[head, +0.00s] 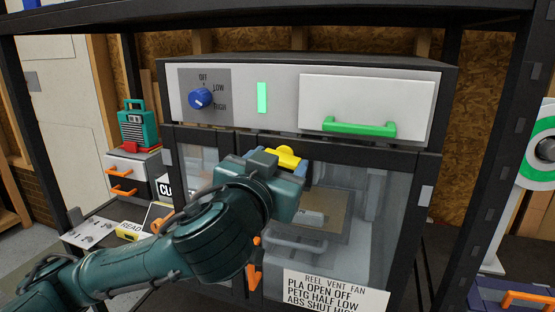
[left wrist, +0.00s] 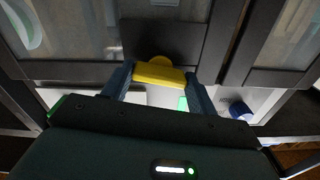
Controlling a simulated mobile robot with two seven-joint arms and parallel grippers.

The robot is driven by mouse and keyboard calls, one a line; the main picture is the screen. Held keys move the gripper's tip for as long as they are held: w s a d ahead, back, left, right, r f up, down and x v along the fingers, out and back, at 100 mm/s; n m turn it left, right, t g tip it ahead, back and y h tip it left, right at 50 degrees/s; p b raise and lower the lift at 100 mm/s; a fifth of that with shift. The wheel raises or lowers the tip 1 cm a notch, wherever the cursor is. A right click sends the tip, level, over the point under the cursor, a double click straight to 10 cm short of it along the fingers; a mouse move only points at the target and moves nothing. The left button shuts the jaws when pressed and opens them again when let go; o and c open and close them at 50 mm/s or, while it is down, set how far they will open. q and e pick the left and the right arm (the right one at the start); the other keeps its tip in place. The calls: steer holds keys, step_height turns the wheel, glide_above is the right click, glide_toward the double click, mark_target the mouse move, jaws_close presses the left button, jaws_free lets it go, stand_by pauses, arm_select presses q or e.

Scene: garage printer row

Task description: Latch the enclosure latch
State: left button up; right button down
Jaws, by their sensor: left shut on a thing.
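The enclosure (head: 420,155) is a dark printer cabinet with clear door panels under a white control panel. Its yellow latch (head: 286,156) sits at the top of the door frame, just below the panel. My left gripper (head: 288,168) is at the latch and hides part of it in the head view. In the left wrist view, the yellow latch (left wrist: 158,73) lies between the two fingers, and the gripper (left wrist: 160,80) is shut on it. A rounded yellow part shows beyond the fingers. I cannot tell whether the latch is engaged. My right gripper is not in view.
Above are a blue knob (head: 201,98), a green light strip (head: 262,97) and a drawer with a green handle (head: 359,128). An orange door handle (head: 254,265) and a fan-settings sign (head: 334,290) are below. Dark rack posts (head: 492,150) stand on both sides.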

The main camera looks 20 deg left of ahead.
arm_select(q)
steer(key=shift+m+p, duration=5.65)
steer(key=shift+m, duration=2.35)
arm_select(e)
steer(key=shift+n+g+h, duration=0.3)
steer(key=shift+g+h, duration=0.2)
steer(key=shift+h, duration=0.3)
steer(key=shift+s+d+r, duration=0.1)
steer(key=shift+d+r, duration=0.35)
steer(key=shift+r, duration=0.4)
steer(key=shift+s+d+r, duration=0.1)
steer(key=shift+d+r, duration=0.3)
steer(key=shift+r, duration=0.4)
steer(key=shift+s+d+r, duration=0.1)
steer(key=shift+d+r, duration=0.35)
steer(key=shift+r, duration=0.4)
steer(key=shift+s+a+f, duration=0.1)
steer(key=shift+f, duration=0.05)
arm_select(q)
steer(key=o, duration=1)
steer(key=shift+c, duration=0.2)
steer(key=shift+o, duration=0.2)
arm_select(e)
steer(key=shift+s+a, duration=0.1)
